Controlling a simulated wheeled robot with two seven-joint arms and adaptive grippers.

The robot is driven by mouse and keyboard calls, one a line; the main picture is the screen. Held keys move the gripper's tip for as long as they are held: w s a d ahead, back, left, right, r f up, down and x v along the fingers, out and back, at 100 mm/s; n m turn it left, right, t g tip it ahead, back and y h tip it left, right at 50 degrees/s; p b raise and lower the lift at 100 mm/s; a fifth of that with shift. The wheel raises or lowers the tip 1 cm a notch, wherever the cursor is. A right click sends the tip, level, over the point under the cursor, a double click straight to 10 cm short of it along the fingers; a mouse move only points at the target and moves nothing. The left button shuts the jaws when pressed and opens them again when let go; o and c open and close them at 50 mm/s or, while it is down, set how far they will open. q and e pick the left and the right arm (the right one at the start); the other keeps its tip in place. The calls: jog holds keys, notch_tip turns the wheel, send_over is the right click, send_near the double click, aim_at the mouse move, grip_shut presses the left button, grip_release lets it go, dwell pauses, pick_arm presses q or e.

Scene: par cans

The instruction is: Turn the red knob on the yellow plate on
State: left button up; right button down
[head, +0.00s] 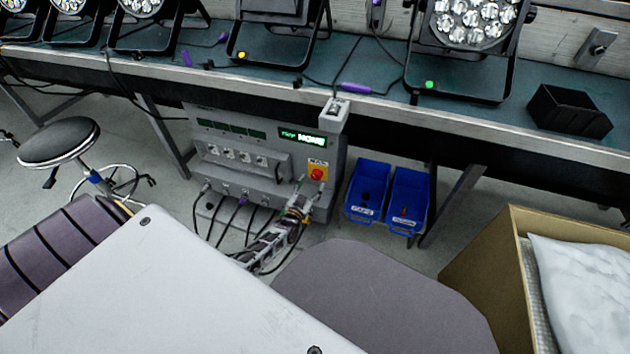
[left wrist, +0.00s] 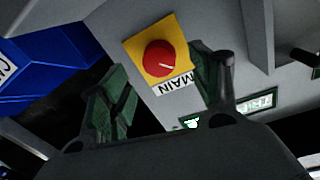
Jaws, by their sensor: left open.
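The red knob (head: 317,173) sits on a yellow plate (head: 313,164) on the right part of the grey cabinet's front, under the bench. In the left wrist view the red knob (left wrist: 160,57) shows round with a light pointer line, on the yellow plate (left wrist: 137,44), above a MAIN label (left wrist: 172,86). My left gripper (head: 299,197) is just below and left of the plate in the head view. In the left wrist view its two green-padded fingers (left wrist: 165,85) are spread apart, one on each side of the knob's lower area, holding nothing. My right gripper is not in view.
The grey cabinet (head: 225,137) has a lit green display (head: 302,138) and cables below. The bench edge (head: 400,108) runs overhead. A cardboard box (head: 480,240) stands right, a stool (head: 58,142) left.

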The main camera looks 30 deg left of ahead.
aim_at(315, 177)
pick_arm(q)
jog(key=shift+w+a+f+b, duration=0.15)
jog(key=shift+w+b, duration=0.3)
jog(key=shift+w, duration=0.5)
jog(key=shift+w+a+r+b, duration=0.15)
jog(key=shift+w+b, duration=0.25)
jog(key=shift+w, duration=0.5)
jog(key=shift+w+a, duration=0.1)
jog(key=shift+w, duration=0.4)
jog(key=shift+c, duration=0.4)
jog(key=c, duration=1)
